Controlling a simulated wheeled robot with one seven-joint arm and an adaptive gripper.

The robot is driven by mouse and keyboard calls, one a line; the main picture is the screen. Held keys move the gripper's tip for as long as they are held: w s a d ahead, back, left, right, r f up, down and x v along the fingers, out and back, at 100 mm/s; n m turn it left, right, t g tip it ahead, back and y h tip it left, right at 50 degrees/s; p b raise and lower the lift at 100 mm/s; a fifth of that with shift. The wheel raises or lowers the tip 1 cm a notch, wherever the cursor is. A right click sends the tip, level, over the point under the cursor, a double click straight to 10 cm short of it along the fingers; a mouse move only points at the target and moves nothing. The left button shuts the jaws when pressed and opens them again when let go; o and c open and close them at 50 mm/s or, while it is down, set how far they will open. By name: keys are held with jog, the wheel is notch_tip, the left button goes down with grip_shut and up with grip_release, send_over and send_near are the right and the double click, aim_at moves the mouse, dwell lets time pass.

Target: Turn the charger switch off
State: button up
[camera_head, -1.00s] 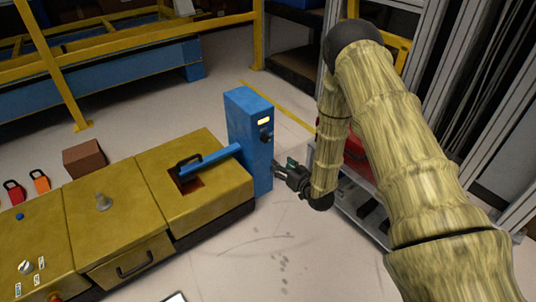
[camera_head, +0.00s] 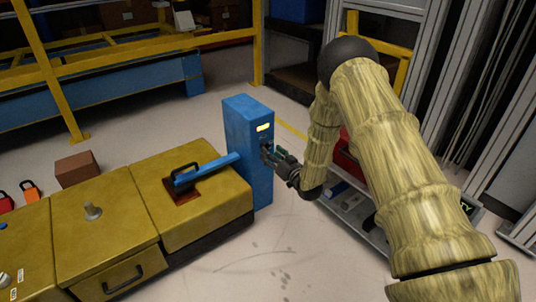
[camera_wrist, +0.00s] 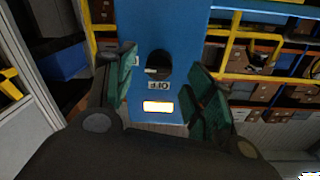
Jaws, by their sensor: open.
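The charger is a blue upright box (camera_head: 237,135) at the end of the yellow dashboard module, with a lit yellow-white display near its top. Its black round switch (camera_wrist: 158,65) shows in the wrist view, with a small light pointer mark on its left side and a label reading "OFF", upside down, beside it. My gripper (camera_head: 278,158) is open, with its green-padded fingers on either side of the switch in the wrist view. I cannot tell whether the fingers touch the switch. In the head view my gripper partly covers the switch.
Yellow module boxes (camera_head: 104,213) stand left of the charger, with a blue lever (camera_head: 207,167) on the nearest one. A low shelf (camera_head: 355,215) with a red case stands right of my gripper. Open floor (camera_head: 275,262) lies in front.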

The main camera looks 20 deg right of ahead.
jog(key=shift+b+x, duration=0.55)
jog(key=shift+x, duration=1.3)
jog(key=c, duration=1)
